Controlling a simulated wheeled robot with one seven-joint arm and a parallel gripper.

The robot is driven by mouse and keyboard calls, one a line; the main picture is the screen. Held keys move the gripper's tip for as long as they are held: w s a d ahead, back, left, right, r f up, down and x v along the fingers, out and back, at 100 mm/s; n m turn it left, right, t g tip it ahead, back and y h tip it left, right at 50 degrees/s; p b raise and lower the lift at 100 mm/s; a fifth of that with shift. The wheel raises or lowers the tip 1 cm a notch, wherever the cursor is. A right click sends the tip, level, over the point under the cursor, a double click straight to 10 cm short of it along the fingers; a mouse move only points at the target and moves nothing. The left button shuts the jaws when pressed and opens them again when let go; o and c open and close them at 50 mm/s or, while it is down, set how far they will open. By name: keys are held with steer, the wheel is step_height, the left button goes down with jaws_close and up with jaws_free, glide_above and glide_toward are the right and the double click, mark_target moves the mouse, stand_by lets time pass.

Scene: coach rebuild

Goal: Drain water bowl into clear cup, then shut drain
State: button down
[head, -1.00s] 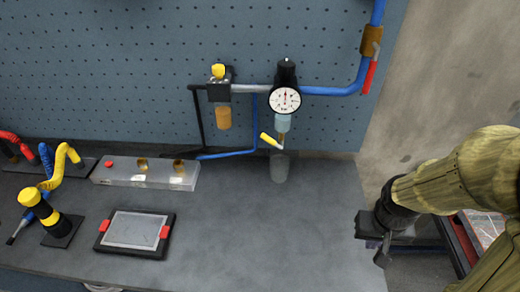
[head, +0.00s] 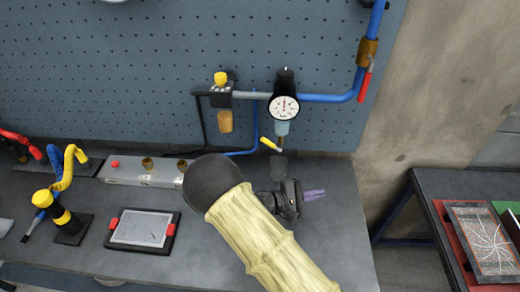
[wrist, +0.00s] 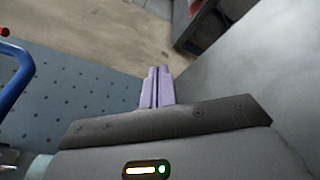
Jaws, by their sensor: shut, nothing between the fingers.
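The water bowl (head: 282,128), pale blue and clear, hangs under the round dial gauge (head: 284,106) on the pegboard. A small yellow drain lever (head: 269,144) sits just below it, slanting down to the right. The clear cup (head: 278,163) stands on the bench beneath the drain; my gripper and wrist hide its lower part, and its contents cannot be made out. My gripper (head: 315,194) is over the bench, right of and nearer than the cup, its purple fingers pointing right. The fingers (wrist: 157,72) are together and empty in the wrist view.
A blue pipe (head: 325,98) with a red lever (head: 366,84) runs right of the gauge. A second, amber bowl (head: 225,121) hangs left. A tablet (head: 142,228), a grey block (head: 130,171) and coiled hoses (head: 66,170) lie left. A side table (head: 430,182) stands right.

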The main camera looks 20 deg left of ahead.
steer(key=s+a+n+t+y+p, duration=0.1)
steer(key=a+n+t+y, duration=0.9)
steer(key=a, duration=1.1)
steer(key=s+t, duration=0.1)
steer(key=t, duration=0.2)
steer(key=shift+s+r+p, duration=0.35)
steer(key=shift+p, duration=0.05)
steer(key=p+x, duration=0.4)
steer(key=x, duration=0.6)
steer(key=shift+p, duration=0.3)
